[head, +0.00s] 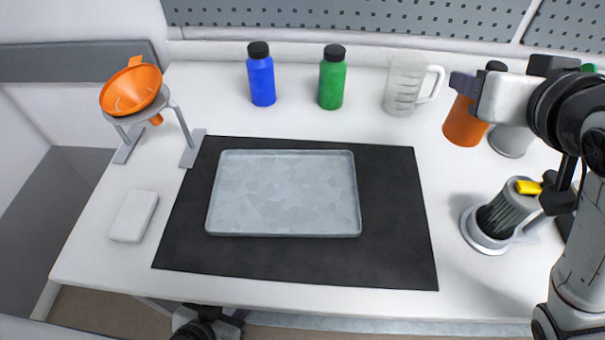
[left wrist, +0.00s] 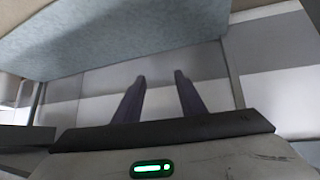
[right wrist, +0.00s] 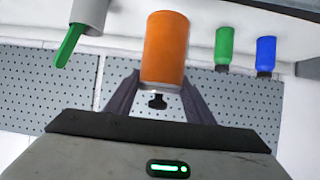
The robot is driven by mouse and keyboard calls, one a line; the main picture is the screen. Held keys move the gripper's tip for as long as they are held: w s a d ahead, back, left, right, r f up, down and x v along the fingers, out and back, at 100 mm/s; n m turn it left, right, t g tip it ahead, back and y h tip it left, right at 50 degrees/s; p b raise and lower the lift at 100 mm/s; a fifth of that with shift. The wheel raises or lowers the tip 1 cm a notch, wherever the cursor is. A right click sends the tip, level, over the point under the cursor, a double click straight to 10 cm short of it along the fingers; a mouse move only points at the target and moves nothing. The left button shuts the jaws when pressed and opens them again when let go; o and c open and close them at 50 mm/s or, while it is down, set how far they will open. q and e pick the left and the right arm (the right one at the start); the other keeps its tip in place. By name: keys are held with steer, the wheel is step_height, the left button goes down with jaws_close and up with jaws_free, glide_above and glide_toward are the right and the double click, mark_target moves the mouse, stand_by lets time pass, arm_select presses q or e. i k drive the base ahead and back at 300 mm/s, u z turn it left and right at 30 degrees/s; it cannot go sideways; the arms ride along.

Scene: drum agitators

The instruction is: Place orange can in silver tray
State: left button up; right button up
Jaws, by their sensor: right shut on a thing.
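The orange can (head: 463,124) is at the back right of the white table, upright. My right gripper (head: 466,86) is shut on its upper part. The can also shows between the fingers in the right wrist view (right wrist: 164,50). I cannot tell whether its base touches the table. The silver tray (head: 285,195) lies empty on a black mat in the middle of the table. My left gripper (left wrist: 160,82) is open and empty, below the table's front edge; only part of its arm shows in the head view.
A blue bottle (head: 261,78), a green bottle (head: 332,80) and a clear measuring jug (head: 405,88) stand along the back. An orange funnel (head: 131,90) sits on a stand at left. A grey cylindrical device (head: 497,215) stands beneath my right arm. The black mat (head: 390,220) around the tray is clear.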

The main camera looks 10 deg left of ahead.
mark_target(285, 192)
steer(key=k, duration=0.5)
steer(key=z, duration=1)
steer(key=k, duration=1)
steer(key=u, duration=1.5)
steer(key=i, duration=1)
